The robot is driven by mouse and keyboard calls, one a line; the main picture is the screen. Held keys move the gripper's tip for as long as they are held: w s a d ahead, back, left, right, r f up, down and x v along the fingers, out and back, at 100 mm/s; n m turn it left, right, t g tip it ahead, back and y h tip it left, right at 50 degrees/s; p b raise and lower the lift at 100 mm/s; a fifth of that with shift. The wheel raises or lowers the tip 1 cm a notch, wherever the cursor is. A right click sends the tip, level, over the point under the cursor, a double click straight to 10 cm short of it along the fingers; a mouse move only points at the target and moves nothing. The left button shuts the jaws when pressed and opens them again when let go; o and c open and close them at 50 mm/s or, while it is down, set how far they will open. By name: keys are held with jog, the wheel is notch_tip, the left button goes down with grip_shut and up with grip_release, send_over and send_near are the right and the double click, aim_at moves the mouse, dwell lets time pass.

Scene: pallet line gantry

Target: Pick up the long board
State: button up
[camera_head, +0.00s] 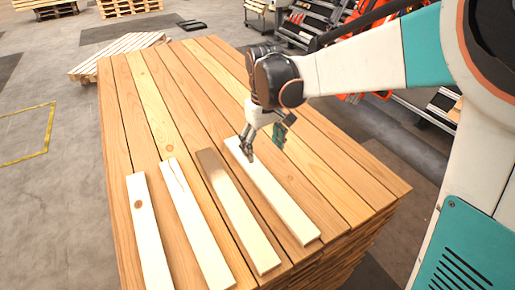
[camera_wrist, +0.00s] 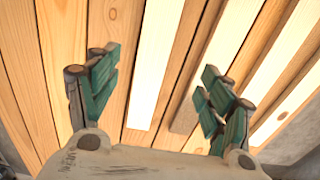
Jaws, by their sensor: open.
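The long board (camera_head: 275,193) is pale and is the rightmost and longest of several loose boards on a stack of planks. It runs from near the stack's middle to its near edge. My gripper (camera_head: 262,150) is open and empty, pointing down over the far part of this board. In the wrist view the long board (camera_wrist: 152,70) passes between my spread teal fingers (camera_wrist: 158,88), nearer the left finger. I cannot tell how high the fingertips are above it.
A board with a brown end (camera_head: 240,212) lies just left of the long board. A cracked board (camera_head: 194,222) and a knotted board (camera_head: 146,230) lie further left. The plank stack (camera_head: 185,85) has bare top around them. A pallet (camera_head: 115,55) stands behind.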

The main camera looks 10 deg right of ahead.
send_over(264, 179)
jog(key=f, duration=0.8)
jog(key=shift+s+a+f, duration=0.1)
jog(key=shift+a, duration=0.15)
jog(key=shift+d+f, duration=0.15)
jog(key=shift+f, duration=1.2)
jog(key=shift+d+f, duration=0.1)
jog(key=shift+f, duration=1.2)
jog(key=c, duration=1.3)
